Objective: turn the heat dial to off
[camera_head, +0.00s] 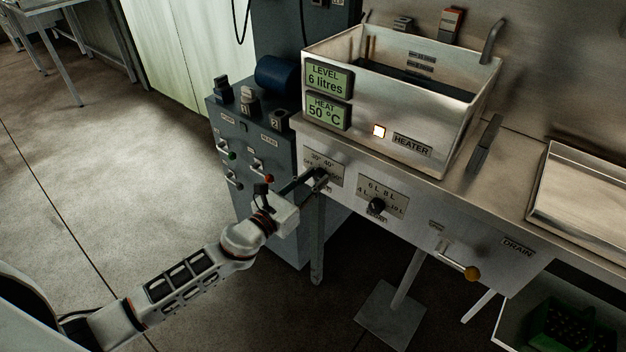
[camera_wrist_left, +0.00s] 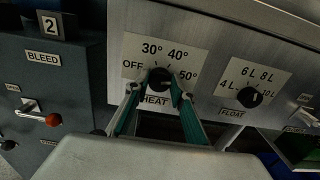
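The heat dial (camera_wrist_left: 160,79) is a round black knob on a pale plate marked OFF, 30°, 40° and 50°. I cannot make out clearly where its pointer stands. The heat display (camera_head: 325,112) reads 50 °C in the head view. My left gripper (camera_wrist_left: 154,86) reaches toward the dial, with one teal-lined finger on each side of the knob. The fingers are apart, and a gap shows beside the left one; I cannot tell whether the right one touches. In the head view my left gripper (camera_head: 316,178) largely hides the dial. My right gripper is not in view.
The float dial (camera_head: 376,206) sits just right of the heat dial. A drain lever with an orange knob (camera_head: 472,273) juts out farther right. A grey cabinet (camera_wrist_left: 42,100) with small levers stands close on the left. The metal tank (camera_head: 450,125) with a lit heater lamp is above.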

